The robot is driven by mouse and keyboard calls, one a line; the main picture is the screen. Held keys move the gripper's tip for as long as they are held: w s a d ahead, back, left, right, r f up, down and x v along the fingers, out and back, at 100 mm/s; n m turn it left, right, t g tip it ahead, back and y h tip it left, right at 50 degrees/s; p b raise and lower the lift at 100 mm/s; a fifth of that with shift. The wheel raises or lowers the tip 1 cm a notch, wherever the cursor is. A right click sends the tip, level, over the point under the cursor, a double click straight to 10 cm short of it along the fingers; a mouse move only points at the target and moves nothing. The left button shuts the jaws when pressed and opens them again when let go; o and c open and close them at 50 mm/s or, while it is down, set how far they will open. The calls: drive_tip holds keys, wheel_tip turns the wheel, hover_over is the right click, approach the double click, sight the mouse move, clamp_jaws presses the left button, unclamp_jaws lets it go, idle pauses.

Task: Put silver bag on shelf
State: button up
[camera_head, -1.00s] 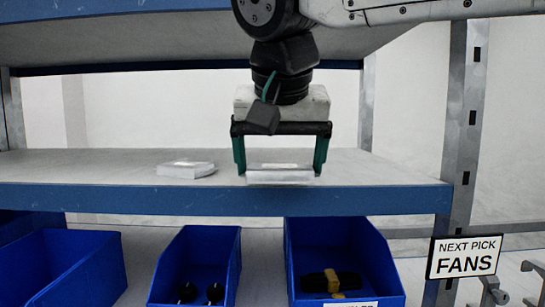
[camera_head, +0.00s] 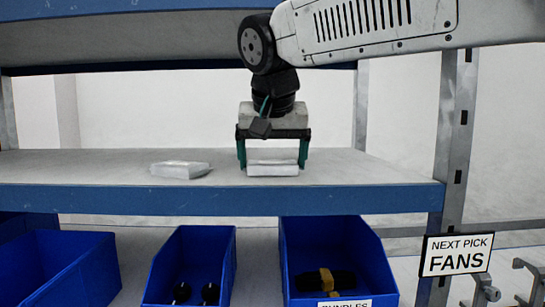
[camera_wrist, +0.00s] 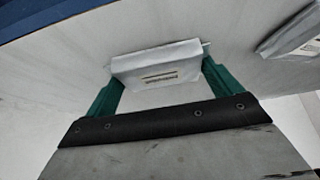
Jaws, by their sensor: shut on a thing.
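A silver bag (camera_head: 273,169) is between the green fingers of my gripper (camera_head: 272,165), at the shelf's front part. My gripper points down and is shut on the bag's two ends. The bag also shows in the wrist view (camera_wrist: 158,65), with a barcode-like label on its face and the fingers at its sides. The grey shelf (camera_head: 330,165) has a blue front edge. The bag is at or just above the shelf surface; I cannot tell if it touches. A second silver bag (camera_head: 180,170) lies on the shelf to the left, and shows at the right of the wrist view (camera_wrist: 296,35).
Blue bins (camera_head: 335,232) stand below the shelf, some with dark items inside. A sign reading "NEXT PICK FANS" (camera_head: 457,255) is at the right by a grey post (camera_head: 455,130). The shelf right of the gripper is clear.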

drive_tip(key=shift+f, duration=0.1)
drive_tip(key=o, duration=0.7)
drive_tip(key=shift+o, duration=0.2)
drive_tip(key=v, duration=1.2)
